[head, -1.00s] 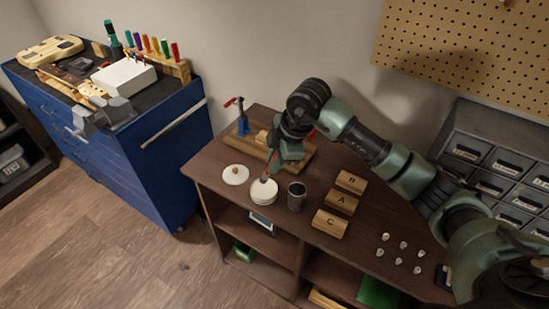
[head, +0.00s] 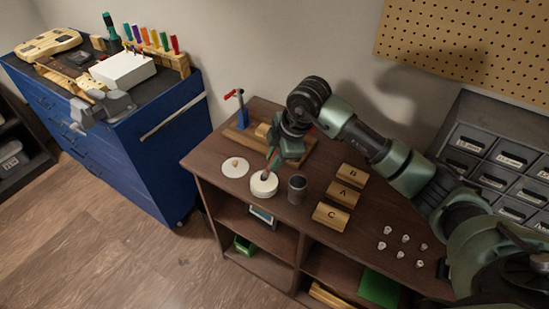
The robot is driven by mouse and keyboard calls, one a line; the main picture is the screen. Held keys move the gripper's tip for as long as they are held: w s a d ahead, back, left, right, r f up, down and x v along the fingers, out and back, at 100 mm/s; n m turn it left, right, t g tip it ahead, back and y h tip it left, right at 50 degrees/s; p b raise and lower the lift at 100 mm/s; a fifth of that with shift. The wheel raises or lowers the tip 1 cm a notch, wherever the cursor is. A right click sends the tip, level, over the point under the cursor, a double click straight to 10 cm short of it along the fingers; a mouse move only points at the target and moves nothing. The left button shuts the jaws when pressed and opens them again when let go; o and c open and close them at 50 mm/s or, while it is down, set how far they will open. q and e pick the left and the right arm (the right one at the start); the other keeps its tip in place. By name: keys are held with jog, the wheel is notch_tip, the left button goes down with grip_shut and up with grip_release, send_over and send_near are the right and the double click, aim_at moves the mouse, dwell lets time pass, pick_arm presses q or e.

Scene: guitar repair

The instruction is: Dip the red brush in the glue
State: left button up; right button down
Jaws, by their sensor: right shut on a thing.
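The glue pot (head: 264,186) is a small white round jar near the left front of the brown workbench. A white disc with a small knob, seemingly its lid (head: 235,167), lies on the bench to its left. My right gripper (head: 274,158) points down just above the pot and is shut on the red brush (head: 269,163). The brush is tilted, with its lower end at the pot's mouth; I cannot tell how deep the tip is. The gripper and wrist hide most of the handle. My left gripper is not in view.
A dark metal cup (head: 297,189) stands close to the pot's right. Wooden blocks B, A and C (head: 331,216) and several small white pieces (head: 388,244) lie farther right. A wooden board with a blue clamp (head: 243,118) is behind. A blue tool cabinet (head: 130,160) stands left.

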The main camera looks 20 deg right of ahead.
jog(key=shift+f+b, duration=0.3)
jog(key=shift+f, duration=0.3)
dwell(1.1)
jog(key=shift+r, duration=0.15)
jog(key=shift+r+p, duration=2.65)
jog(key=shift+r, duration=0.8)
